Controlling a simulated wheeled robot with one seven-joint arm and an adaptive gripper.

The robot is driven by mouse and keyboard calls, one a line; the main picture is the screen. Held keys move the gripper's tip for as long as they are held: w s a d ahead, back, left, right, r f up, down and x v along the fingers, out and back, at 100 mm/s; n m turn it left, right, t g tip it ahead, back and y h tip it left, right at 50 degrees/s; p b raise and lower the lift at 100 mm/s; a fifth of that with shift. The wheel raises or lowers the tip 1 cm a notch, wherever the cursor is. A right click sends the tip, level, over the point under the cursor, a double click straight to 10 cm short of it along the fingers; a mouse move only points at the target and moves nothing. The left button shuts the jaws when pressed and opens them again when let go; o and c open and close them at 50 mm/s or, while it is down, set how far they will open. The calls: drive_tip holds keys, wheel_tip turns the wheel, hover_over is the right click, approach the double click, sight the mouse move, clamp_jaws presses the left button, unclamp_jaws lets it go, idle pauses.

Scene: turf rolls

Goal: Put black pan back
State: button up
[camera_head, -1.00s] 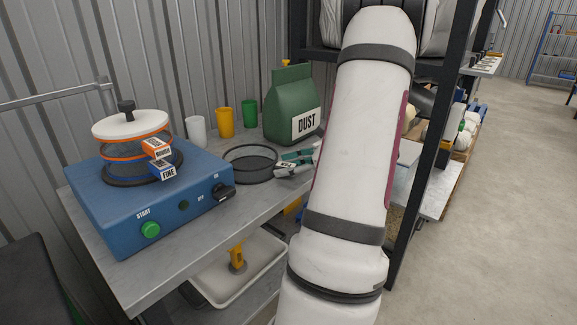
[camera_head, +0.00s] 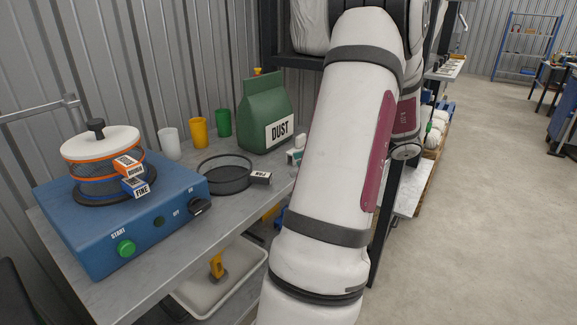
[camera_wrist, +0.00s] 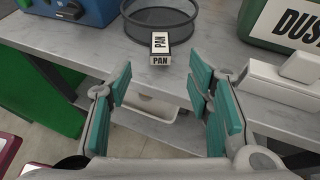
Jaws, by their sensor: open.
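The black pan (camera_head: 225,174) is a round, dark, shallow mesh-like vessel with a PAN label block (camera_head: 261,178) on its side. It sits on the grey bench to the right of the blue machine. In the wrist view the pan (camera_wrist: 176,22) lies at the top, with its label block (camera_wrist: 160,48) pointing toward me. My gripper (camera_wrist: 160,82) is open and empty, its teal finger pads spread on either side below the label block, apart from it. In the head view my arm hides most of the gripper.
The blue machine (camera_head: 90,235) carries a sieve stack with a white lid (camera_head: 100,142) and ROUGH and FINE labels. A green DUST bag (camera_head: 266,112) and several cups (camera_head: 200,132) stand behind the pan. A white tray (camera_head: 205,290) sits below the bench.

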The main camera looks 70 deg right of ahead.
drive_tip(key=w+a+r+n+g+y, duration=0.25)
drive_tip(key=w+a+n, duration=0.2)
drive_tip(key=a, duration=0.45)
drive_tip(key=w+a+r+n+g+y, duration=0.1)
drive_tip(key=w+a+r+n+g, duration=0.15)
drive_tip(key=a+n, duration=0.55)
drive_tip(key=w+a+r+n+g+y, duration=0.1)
drive_tip(key=w+a+n+g+y, duration=0.25)
drive_tip(key=a, duration=0.75)
drive_tip(key=s+a+f+n+g+h, duration=0.1)
drive_tip(key=s+a+n+g+h, duration=0.2)
drive_tip(key=s+a+n+h, duration=0.6)
drive_tip(key=shift+s+a+f+n+g, duration=0.4)
drive_tip(key=shift+s+a+n, duration=1.2)
drive_tip(key=shift+a+n, duration=2.15)
drive_tip(key=shift+d+n, duration=0.8)
drive_tip(key=shift+n, duration=0.05)
